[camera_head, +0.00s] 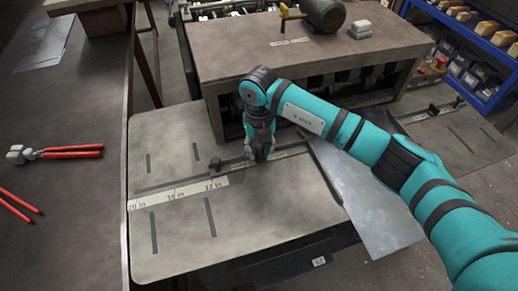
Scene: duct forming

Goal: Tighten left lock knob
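A small dark lock knob (215,164) stands on the left part of the metal guide bar (185,181) that crosses the grey table plate. My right gripper (260,155) points down at the bar, to the right of this knob and apart from it. The gripper hides the part of the bar beneath it, and I cannot tell whether it touches or holds anything there. Its fingers are too small and dark to show whether they are open. My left gripper is not in view.
A ruler strip (178,193) lies on the table plate (180,255). A metal sheet (365,200) extends to the right under my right arm. The brown-topped machine (230,50) stands close behind. Red-handled tools (70,152) lie on the left bench. The front plate is clear.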

